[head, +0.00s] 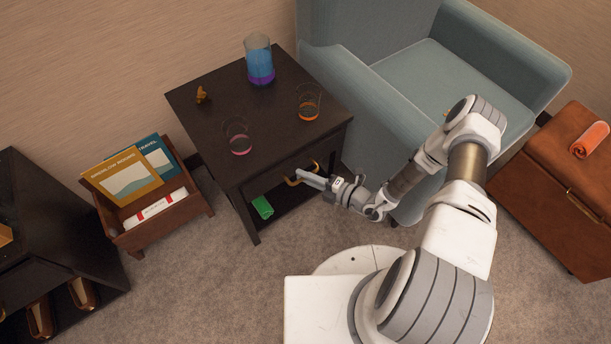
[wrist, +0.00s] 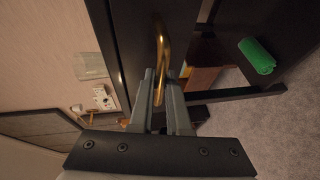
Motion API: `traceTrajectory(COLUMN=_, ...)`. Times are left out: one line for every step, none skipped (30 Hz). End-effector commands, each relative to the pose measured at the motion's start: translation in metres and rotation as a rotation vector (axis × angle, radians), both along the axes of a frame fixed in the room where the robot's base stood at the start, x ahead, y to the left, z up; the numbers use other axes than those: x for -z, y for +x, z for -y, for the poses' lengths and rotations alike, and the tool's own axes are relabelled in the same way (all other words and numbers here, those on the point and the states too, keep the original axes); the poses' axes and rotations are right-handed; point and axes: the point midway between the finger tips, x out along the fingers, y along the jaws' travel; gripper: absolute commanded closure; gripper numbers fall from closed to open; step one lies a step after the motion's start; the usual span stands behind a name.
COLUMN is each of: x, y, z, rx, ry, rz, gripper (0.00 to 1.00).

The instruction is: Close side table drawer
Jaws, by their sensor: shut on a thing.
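The dark side table (head: 205,98) stands beside the armchair. Its drawer front (head: 262,190) faces my arm and looks flush or nearly flush with the table; my gripper partly hides it, so I cannot tell if a gap remains. A curved gold drawer handle (head: 317,166) is on this front and also shows in the wrist view (wrist: 159,35). My gripper (head: 301,175) is at the handle. In the wrist view, its two fingers (wrist: 161,80) are shut around the gold bar.
A green rolled cloth (head: 262,207) lies on the shelf below the drawer. A magazine rack (head: 150,228) is at left, the armchair (head: 375,110) at right.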

Motion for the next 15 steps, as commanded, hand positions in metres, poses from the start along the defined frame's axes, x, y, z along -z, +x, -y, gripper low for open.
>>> traceTrajectory(x=-0.001, y=0.001, z=0.0, rx=0.001, ry=0.0, rz=0.001, gripper=1.0)
traceTrajectory(x=-0.001, y=0.001, z=0.0, rx=0.001, ry=0.001, rz=0.002, gripper=1.0)
traceTrajectory(x=-0.001, y=0.001, z=0.0, rx=0.001, ry=0.001, rz=0.002, gripper=1.0)
traceTrajectory(x=-0.001, y=0.001, z=0.0, rx=0.001, ry=0.001, rz=0.002, gripper=1.0)
traceTrajectory(x=-0.001, y=0.001, z=0.0, rx=0.001, ry=0.001, rz=0.002, gripper=1.0)
traceTrajectory(x=0.0, y=0.003, z=-0.001, rx=0.001, ry=0.0, rz=0.003, gripper=1.0)
traceTrajectory(x=0.0, y=0.004, z=-0.002, rx=0.001, ry=0.0, rz=0.003, gripper=1.0)
traceTrajectory(x=0.001, y=0.007, z=-0.004, rx=0.001, ry=0.0, rz=0.003, gripper=1.0)
traceTrajectory(x=0.001, y=0.012, z=-0.007, rx=0.002, ry=0.001, rz=0.005, gripper=1.0)
traceTrajectory(x=0.001, y=0.015, z=-0.009, rx=0.002, ry=0.001, rz=0.005, gripper=1.0)
traceTrajectory(x=0.001, y=0.018, z=-0.011, rx=0.003, ry=0.0, rz=0.004, gripper=1.0)
traceTrajectory(x=0.001, y=0.022, z=-0.013, rx=0.003, ry=0.001, rz=0.004, gripper=1.0)
traceTrajectory(x=0.0, y=0.023, z=-0.014, rx=0.003, ry=0.001, rz=0.004, gripper=1.0)
traceTrajectory(x=0.0, y=0.023, z=-0.014, rx=0.003, ry=0.001, rz=0.003, gripper=1.0)
traceTrajectory(x=-0.001, y=0.023, z=-0.014, rx=0.004, ry=0.0, rz=0.002, gripper=1.0)
